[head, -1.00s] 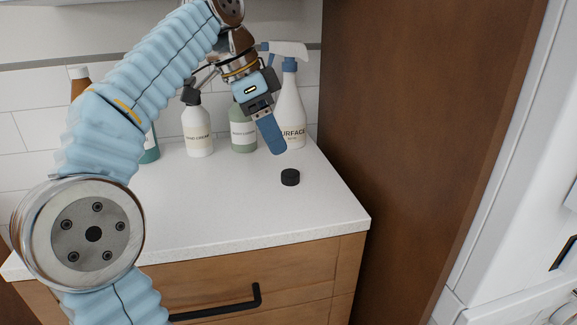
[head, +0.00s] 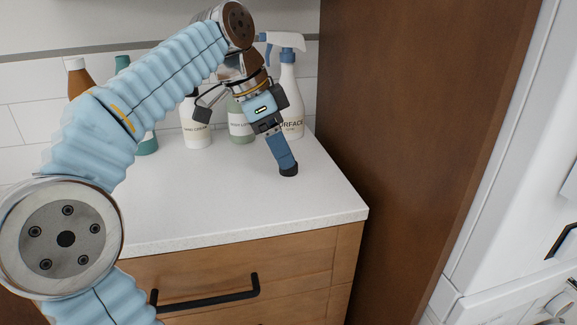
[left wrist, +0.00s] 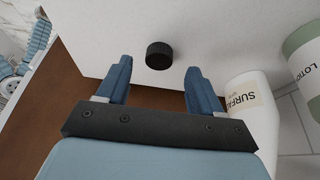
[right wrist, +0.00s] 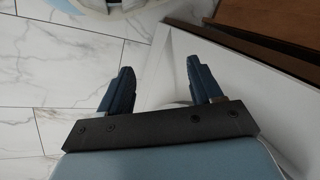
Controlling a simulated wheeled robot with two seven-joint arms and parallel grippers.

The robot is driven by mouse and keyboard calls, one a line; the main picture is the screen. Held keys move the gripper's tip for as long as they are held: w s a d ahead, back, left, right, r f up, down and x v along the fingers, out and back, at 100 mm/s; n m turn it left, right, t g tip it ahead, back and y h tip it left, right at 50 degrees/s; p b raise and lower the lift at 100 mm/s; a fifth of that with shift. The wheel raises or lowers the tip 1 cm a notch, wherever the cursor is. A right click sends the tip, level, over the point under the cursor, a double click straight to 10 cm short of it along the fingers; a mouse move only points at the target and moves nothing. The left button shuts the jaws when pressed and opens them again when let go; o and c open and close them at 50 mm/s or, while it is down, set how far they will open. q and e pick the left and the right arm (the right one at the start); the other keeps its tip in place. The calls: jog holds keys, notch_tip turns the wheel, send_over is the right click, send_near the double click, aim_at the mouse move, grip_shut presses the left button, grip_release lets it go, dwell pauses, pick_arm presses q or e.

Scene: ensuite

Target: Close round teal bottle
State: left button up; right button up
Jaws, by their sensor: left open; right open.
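A round teal bottle (head: 149,146) stands at the back left of the white counter. My left arm hides most of it; its teal top (head: 122,63) shows above the arm, and I cannot tell whether it is open. A small black round cap (head: 289,171) lies on the counter near the right side. My left gripper (head: 284,163) points down at the cap, open and empty. In the left wrist view the cap (left wrist: 159,55) appears between and slightly beyond the two fingertips, apart from both. My right gripper (right wrist: 160,68) is open and empty above the tiled floor.
A brown bottle (head: 79,78), a hand cream bottle (head: 197,128), a green lotion bottle (head: 240,125) and a white surface spray bottle (head: 290,90) stand along the back. A brown panel (head: 400,130) borders the counter's right side. The counter's front is clear.

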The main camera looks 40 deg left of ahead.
pick_arm(q)
jog(key=shift+x, duration=1.4)
jog(key=c, duration=1.1)
